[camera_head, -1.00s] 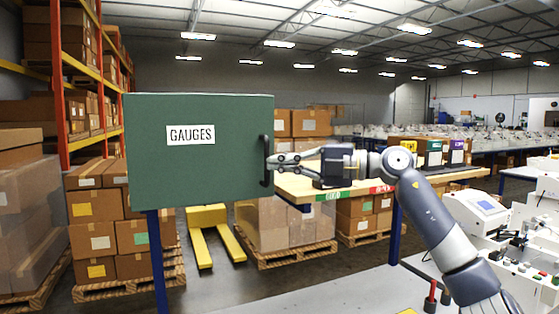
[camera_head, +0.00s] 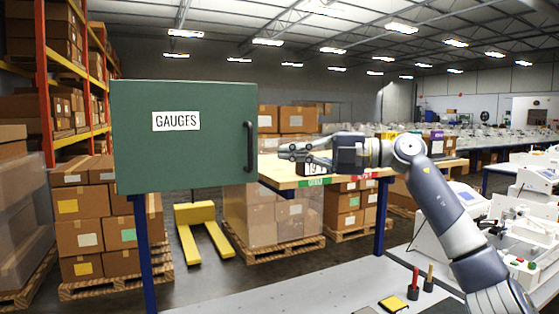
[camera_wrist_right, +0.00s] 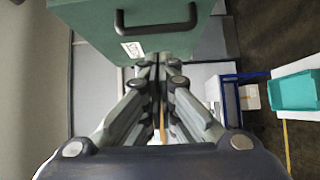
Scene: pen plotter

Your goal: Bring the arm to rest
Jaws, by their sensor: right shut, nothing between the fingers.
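My right gripper (camera_head: 283,150) is shut and empty. In the head view it points left, a short way to the right of the green cabinet's black handle (camera_head: 250,147), with a gap between them. The green cabinet (camera_head: 185,155) carries a "GAUGES" label and its front looks closed. In the right wrist view the shut fingers (camera_wrist_right: 160,66) point toward the cabinet (camera_wrist_right: 150,42) and its handle (camera_wrist_right: 156,24). My left gripper is not in view.
A grey worktop (camera_head: 300,298) below holds a yellow pad (camera_head: 393,304) and upright tools. White machines (camera_head: 530,225) stand at the right. A teal tray (camera_wrist_right: 296,91) shows in the wrist view.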

